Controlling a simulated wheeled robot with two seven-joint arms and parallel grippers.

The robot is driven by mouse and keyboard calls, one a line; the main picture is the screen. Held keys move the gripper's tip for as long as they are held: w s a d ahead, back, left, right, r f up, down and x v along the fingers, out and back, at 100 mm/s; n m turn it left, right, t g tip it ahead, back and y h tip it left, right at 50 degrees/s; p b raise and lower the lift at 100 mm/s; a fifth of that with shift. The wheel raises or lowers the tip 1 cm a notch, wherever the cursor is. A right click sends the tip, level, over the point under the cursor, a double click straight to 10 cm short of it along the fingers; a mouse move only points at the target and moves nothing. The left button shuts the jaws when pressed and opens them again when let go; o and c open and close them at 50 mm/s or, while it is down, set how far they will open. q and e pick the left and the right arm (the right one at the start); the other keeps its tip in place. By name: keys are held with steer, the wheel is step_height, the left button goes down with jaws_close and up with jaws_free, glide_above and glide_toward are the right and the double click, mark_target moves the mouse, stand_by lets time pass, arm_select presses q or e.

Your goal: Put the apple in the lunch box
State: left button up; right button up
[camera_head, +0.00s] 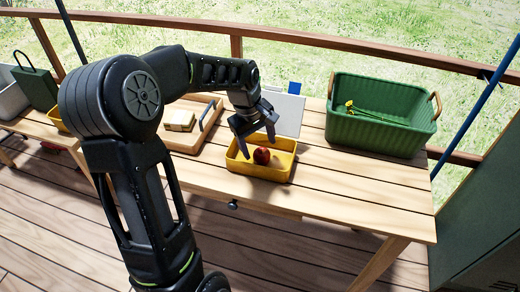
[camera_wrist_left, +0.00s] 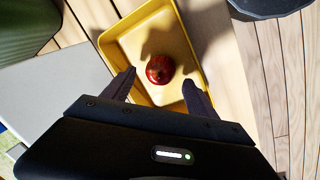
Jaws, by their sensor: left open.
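A red apple (camera_head: 261,156) lies inside a yellow lunch box (camera_head: 282,172) on the wooden table; the box is open at the top. My left gripper (camera_head: 257,145) is open above the box. In the left wrist view the apple (camera_wrist_left: 160,69) shows just beyond and between the two open fingertips (camera_wrist_left: 158,82), with a gap on both sides. The yellow box (camera_wrist_left: 122,47) surrounds the apple there. My right gripper is in neither view.
A green ribbed basket (camera_head: 375,118) with yellow flowers stands at the table's right. A wooden tray (camera_head: 190,140) is left of the box. A grey upright panel (camera_head: 285,112) stands behind it. The table's front right (camera_head: 370,190) is clear.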

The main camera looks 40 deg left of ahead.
mark_target(254, 158)
arm_select(q)
step_height(254, 158, up, 8)
steer(key=s, duration=0.1)
steer(key=shift+s+a+r, duration=0.2)
steer(key=shift+s+a, duration=0.1)
stand_by(1.2)
